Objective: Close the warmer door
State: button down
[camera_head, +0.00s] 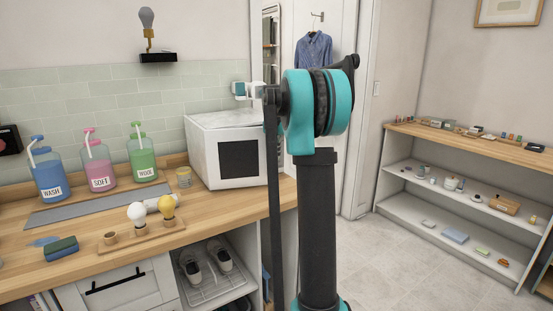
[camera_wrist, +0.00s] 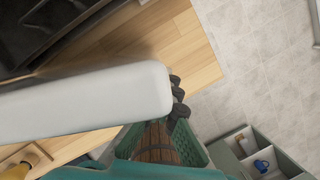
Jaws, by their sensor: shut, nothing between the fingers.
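The warmer (camera_head: 195,135) is a white box with a dark window at the back of the wooden counter. In the wrist view, a thick white slab with a rounded end (camera_wrist: 95,100), which looks like the warmer door, crosses from the left edge to the middle. A dark cavity (camera_wrist: 50,25) shows beyond it, so the door appears to stand open. My gripper (camera_wrist: 178,98) is shut and empty, its dark fingertips right at the rounded end of the slab. I cannot tell whether they touch. In the head view my arm hides the gripper and the warmer's right side.
Blue, pink and green pump bottles (camera_head: 98,165) stand left of the warmer. Shoes (camera_head: 204,262) sit on a rack below. A shelf unit (camera_head: 455,205) stands right, with clear floor between.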

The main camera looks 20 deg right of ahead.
jog(key=shift+w+d+n, duration=0.1)
jog(key=shift+w+n, duration=0.5)
jog(key=shift+w, duration=0.85)
jog(key=shift+r, duration=0.15)
jog(key=d+v, duration=0.1)
jog(key=v, duration=1)
jog(key=s+d+f+m+t+y, duration=0.1)
jog(key=s+d+m+t+y, duration=0.45)
jog(key=m, duration=0.95)
jog(key=w+a+f+g, duration=0.2)
jog(key=w+a+f, duration=0.2)
jog(key=w+f, duration=0.2)
jog(key=shift+a+f, duration=0.25)
jog(key=shift+f, duration=0.75)
